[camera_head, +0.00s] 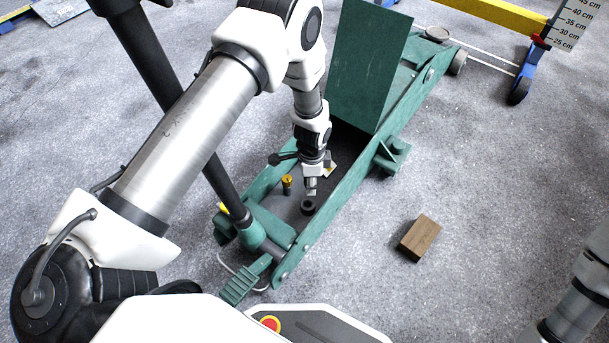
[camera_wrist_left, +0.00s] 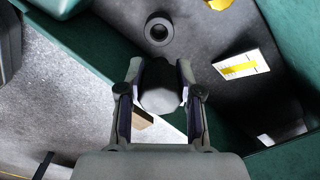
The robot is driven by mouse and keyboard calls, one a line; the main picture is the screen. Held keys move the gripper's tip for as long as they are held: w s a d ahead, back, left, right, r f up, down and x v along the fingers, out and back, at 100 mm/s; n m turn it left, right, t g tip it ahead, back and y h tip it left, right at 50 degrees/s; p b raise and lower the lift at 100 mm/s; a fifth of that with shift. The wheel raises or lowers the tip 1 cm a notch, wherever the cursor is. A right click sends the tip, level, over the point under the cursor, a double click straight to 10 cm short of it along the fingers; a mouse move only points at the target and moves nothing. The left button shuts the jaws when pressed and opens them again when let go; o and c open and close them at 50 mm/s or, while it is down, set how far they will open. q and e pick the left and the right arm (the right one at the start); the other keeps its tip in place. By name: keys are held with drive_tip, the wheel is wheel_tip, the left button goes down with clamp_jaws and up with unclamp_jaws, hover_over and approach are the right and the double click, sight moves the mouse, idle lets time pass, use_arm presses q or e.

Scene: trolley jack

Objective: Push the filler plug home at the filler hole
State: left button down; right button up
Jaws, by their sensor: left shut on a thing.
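The filler hole shows as a dark round collar with an open centre in the wrist view (camera_wrist_left: 159,29), on the dark floor inside the green jack frame. It also shows in the head view (camera_head: 308,207). My left gripper (camera_head: 311,190) is just above and beside it. In the left wrist view the fingers (camera_wrist_left: 159,68) are shut on a dark grey, rounded piece, the filler plug (camera_wrist_left: 160,98). The plug is apart from the collar in that view; its lower end is hidden. My right gripper is out of view; only part of that arm shows.
The green trolley jack (camera_head: 330,210) has side rails and a raised plate (camera_head: 370,65). A yellow-topped cylinder (camera_head: 287,184) stands left of the collar. A dark handle (camera_head: 225,180) rises to the left. A wooden block (camera_head: 420,238) lies on the open floor at right.

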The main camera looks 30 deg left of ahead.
sight(308, 199)
use_arm(q)
drive_tip(key=shift+s+a+f+m, duration=0.2)
drive_tip(key=shift+f+m, duration=0.2)
drive_tip(key=shift+f, duration=0.2)
drive_tip(key=shift+r, duration=0.1)
drive_tip(key=shift+r, duration=0.1)
drive_tip(key=shift+f, duration=0.2)
wheel_tip(308, 199, down, 5)
drive_tip(key=b, duration=0.2)
drive_tip(key=shift+f+b, duration=0.2)
drive_tip(key=shift+b, duration=0.15)
drive_tip(key=shift+f, duration=0.1)
drive_tip(key=shift+p, duration=0.55)
idle(0.7)
drive_tip(key=shift+f+b, duration=0.65)
drive_tip(key=shift+f, duration=0.4)
